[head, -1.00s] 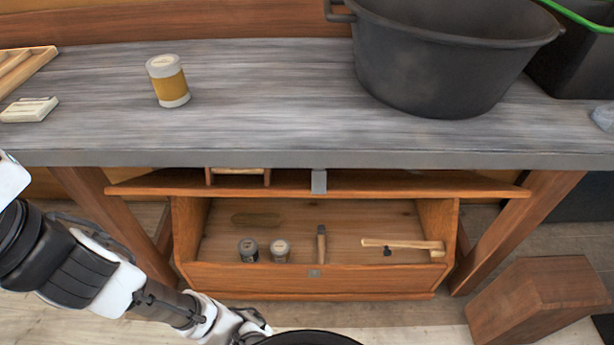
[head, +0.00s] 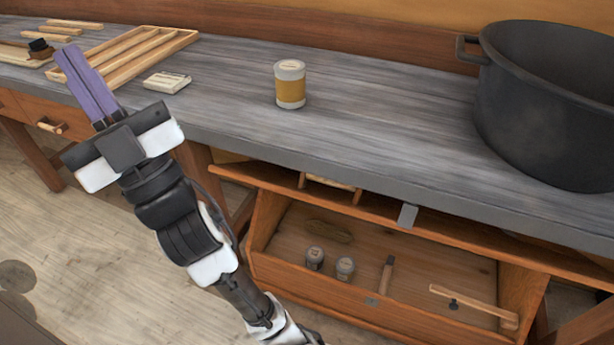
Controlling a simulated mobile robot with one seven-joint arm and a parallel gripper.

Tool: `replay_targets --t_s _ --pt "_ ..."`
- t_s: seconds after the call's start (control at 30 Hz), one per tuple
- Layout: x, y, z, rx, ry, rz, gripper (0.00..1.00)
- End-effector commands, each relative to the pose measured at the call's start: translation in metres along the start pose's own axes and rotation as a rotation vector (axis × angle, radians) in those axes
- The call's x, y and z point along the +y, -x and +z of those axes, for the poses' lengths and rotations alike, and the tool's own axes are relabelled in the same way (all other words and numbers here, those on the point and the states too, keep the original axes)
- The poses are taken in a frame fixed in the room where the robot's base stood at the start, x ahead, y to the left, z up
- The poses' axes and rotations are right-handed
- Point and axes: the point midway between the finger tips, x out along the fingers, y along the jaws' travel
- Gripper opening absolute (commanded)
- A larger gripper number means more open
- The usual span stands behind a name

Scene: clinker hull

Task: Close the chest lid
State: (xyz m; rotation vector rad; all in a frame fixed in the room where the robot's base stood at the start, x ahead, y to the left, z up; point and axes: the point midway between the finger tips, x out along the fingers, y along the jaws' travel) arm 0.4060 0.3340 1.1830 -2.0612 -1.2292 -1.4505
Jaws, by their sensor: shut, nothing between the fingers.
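The wooden chest (head: 335,296) stands under the workbench with its front panel facing me. Its lid (head: 380,208) is raised, showing as a wooden board with a grey metal tab (head: 408,215) just below the bench's front edge. Inside the open chest lie two small jars (head: 345,268), a dark flat oval piece, a chisel-like tool (head: 387,274) and a wooden mallet or hammer (head: 470,303). My gripper (head: 78,62) has purple fingers, is shut and empty, and is raised at the left in front of the bench, well apart from the lid.
The grey workbench (head: 400,130) overhangs the chest. On it are a yellow-banded jar (head: 290,85), a large black pot (head: 550,100), a pale block (head: 167,82) and a wooden slatted frame (head: 150,50). The floor at the left is mostly clear.

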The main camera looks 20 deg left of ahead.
Motion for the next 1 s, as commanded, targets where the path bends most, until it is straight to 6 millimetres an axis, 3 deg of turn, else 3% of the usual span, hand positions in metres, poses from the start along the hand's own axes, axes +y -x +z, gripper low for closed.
replay_targets --t_s 0.03,0.1,0.2,0.3,0.4,0.5,0.6,0.77,1.0 --pt "0.014 0.005 0.038 -0.159 0.022 0.046 0.0" --pt "0.035 0.028 0.09 -0.383 0.05 0.13 0.0" --pt "0.07 0.08 0.149 -0.684 0.084 0.289 0.0" --pt "0.103 0.148 0.185 -0.953 0.12 0.487 0.0" --pt "0.128 0.214 0.197 -1.16 0.155 0.691 0.0" --pt "0.141 0.266 0.194 -1.297 0.188 0.861 0.0" --pt "0.146 0.299 0.187 -1.373 0.212 0.976 0.0" --pt "0.151 0.316 0.185 -1.41 0.228 1.04 0.0" --pt "0.178 0.32 0.209 -1.408 0.231 1.04 0.0"
